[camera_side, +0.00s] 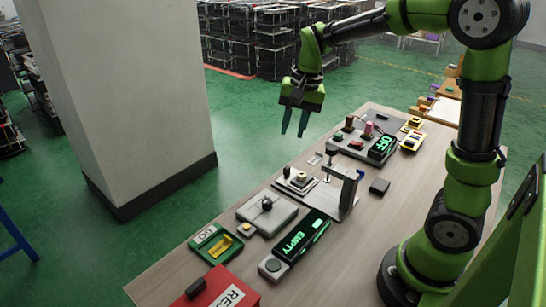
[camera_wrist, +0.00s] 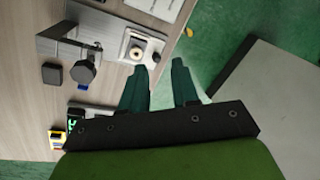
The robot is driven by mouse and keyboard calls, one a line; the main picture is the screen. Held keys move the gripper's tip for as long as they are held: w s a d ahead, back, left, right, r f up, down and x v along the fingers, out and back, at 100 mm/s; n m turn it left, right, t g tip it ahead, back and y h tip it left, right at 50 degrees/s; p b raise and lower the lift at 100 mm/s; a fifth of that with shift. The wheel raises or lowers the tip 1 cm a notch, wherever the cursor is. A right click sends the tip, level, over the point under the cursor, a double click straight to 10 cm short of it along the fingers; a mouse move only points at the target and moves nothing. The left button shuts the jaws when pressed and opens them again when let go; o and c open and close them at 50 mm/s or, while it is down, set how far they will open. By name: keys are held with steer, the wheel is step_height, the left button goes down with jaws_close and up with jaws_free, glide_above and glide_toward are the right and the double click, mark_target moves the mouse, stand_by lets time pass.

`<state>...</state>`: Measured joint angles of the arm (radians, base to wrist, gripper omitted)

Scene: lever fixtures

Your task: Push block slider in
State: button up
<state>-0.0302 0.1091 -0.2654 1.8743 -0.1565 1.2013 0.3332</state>
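My gripper (camera_side: 294,131) hangs in the air, high near the table's far edge, with its two green fingers pointing down. In the wrist view its fingertips (camera_wrist: 159,67) are apart with nothing between them. A pale block-like piece with a round top (camera_side: 299,179) sits on a light plate beside a metal bracket (camera_side: 343,198); it seems to be the block slider, but I cannot tell for sure. The same piece shows in the wrist view (camera_wrist: 137,52), just beyond the left fingertip. My gripper appears clear of it. How far the slider is in or out is not clear.
The wooden table (camera_side: 340,265) also carries a grey plate with a black knob (camera_side: 267,204), an "EMPTY" display (camera_side: 300,238), a green box with yellow handle (camera_side: 215,243), a red box (camera_side: 222,292), an "OFF" display (camera_side: 382,147) and a dark block (camera_side: 380,186). A pillar (camera_side: 120,90) stands left.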

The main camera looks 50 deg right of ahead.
mark_target(287, 167)
steer(key=w+d+f+m+g+h, duration=0.1)
steer(key=w+d+m+g, duration=0.1)
steer(key=w+d+m, duration=0.4)
steer(key=shift+m, duration=0.4)
steer(key=f, duration=1.1)
steer(key=a+f, duration=0.1)
steer(key=f, duration=0.4)
steer(key=shift+s+f, duration=0.15)
steer(key=shift+s, duration=0.25)
jaws_close()
